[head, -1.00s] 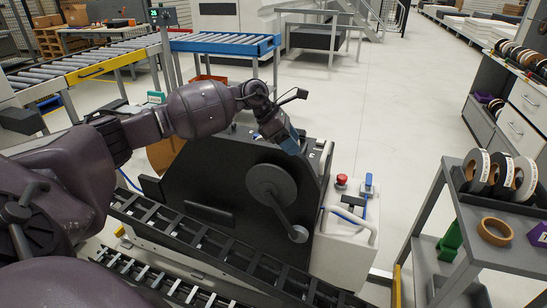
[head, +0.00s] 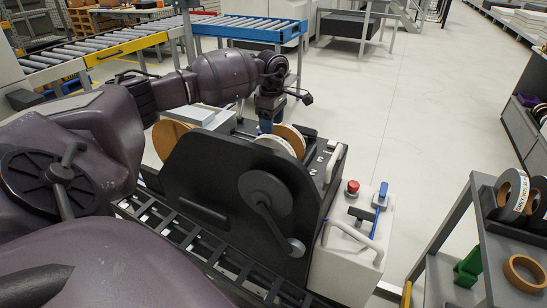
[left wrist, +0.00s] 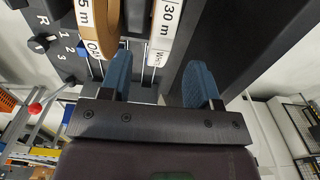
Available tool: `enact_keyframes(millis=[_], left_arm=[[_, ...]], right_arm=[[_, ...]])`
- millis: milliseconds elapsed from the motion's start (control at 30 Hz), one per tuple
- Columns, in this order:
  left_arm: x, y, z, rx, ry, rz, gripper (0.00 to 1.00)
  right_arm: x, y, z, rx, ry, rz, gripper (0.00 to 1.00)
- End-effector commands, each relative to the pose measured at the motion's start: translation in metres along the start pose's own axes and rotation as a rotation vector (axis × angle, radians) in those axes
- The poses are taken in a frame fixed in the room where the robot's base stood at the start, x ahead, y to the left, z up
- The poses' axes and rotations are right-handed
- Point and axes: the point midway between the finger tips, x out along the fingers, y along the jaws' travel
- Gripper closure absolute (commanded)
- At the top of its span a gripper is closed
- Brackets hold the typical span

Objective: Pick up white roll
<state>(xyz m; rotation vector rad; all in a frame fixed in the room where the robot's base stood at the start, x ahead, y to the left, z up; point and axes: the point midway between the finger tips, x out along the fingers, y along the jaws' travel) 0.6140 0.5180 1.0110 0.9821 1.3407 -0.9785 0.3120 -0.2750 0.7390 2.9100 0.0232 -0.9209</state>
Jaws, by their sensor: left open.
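The white roll (head: 273,146) stands on edge in the black machine, beside a brown roll (head: 291,138). In the left wrist view, the white roll (left wrist: 164,32) carries a "30 m Whi…" label, and the brown roll (left wrist: 92,30) is to its left. My left gripper (head: 267,124) is above and behind the rolls in the head view, pointing down. In the left wrist view its blue fingers (left wrist: 160,80) are open and empty, with the white roll showing in the gap between them, seemingly beyond the tips. The right gripper is not in view.
The machine's black side plate (head: 235,190) stands in front of the rolls. A control box (head: 350,250) with a red button is at its right. A grey cart (head: 500,245) holds more rolls. A blue-framed conveyor (head: 250,27) is behind. Floor is clear at right.

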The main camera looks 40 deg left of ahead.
Motion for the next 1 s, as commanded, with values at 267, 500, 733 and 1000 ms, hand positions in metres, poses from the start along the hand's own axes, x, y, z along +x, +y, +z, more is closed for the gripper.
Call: enact_keyframes(millis=[267,500,733,1000], left_arm=[[0.026,-0.001,0.001,0.000,-0.002,0.000,0.44],[0.051,-0.004,-0.002,-0.001,-0.003,-0.003,0.44],[0.075,-0.004,-0.002,-0.001,-0.003,-0.001,0.44],[0.075,-0.003,-0.002,0.000,-0.003,0.000,0.54]], right_arm=[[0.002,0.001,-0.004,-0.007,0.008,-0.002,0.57],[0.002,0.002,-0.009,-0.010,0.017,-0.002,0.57],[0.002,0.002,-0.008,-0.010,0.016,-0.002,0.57],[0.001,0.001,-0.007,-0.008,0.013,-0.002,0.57]])
